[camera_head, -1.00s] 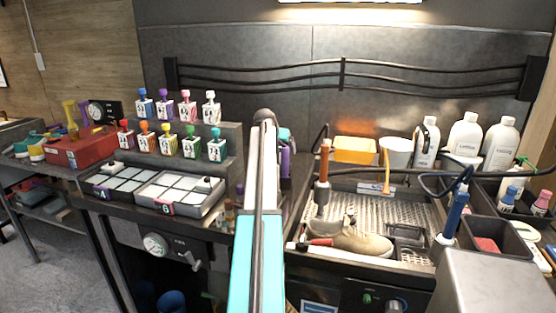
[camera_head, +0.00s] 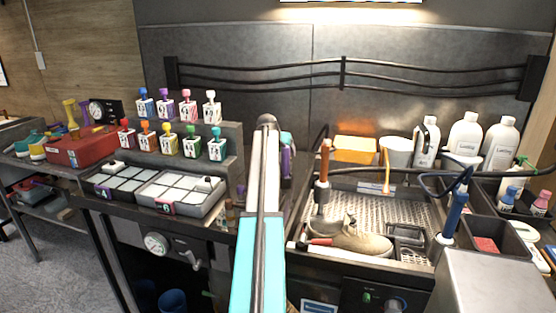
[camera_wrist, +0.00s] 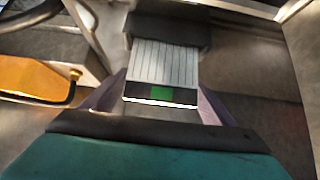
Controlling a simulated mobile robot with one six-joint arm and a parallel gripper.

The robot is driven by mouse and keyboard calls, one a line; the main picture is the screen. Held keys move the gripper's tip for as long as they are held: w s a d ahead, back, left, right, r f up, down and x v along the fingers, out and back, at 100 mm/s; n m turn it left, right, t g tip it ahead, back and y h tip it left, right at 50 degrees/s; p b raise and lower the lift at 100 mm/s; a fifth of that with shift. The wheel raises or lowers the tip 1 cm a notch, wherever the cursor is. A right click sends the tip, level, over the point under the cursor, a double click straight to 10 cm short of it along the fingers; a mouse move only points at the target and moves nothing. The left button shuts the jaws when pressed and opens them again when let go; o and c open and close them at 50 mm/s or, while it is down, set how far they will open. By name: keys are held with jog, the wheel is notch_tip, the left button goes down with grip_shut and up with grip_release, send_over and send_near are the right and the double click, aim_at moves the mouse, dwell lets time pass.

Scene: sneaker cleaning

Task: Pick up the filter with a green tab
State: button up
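The filter with a green tab (camera_wrist: 160,93) shows in the wrist view as a pale ribbed block with a dark front edge and a green patch. Its far end meets a dark housing (camera_wrist: 168,28). My gripper (camera_wrist: 162,90) has its purple fingers on either side of the filter, close to its edges. I cannot tell whether they touch it. In the head view, a purple finger of my gripper (camera_head: 286,163) shows behind my arm, and the filter is hidden there.
The sink (camera_head: 420,212) holds a beige shoe (camera_head: 362,242) to the right. Trays (camera_head: 180,207) and bottles on a stepped rack (camera_head: 232,148) stand left. An orange container (camera_head: 355,149) is behind the sink; an orange thing (camera_wrist: 35,78) shows at left in the wrist view.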

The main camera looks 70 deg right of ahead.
jog(key=c, duration=0.8)
jog(key=shift+r, duration=0.1)
notch_tip(320, 180, up, 10)
jog(key=shift+f+b, duration=0.1)
jog(key=shift+b, duration=0.55)
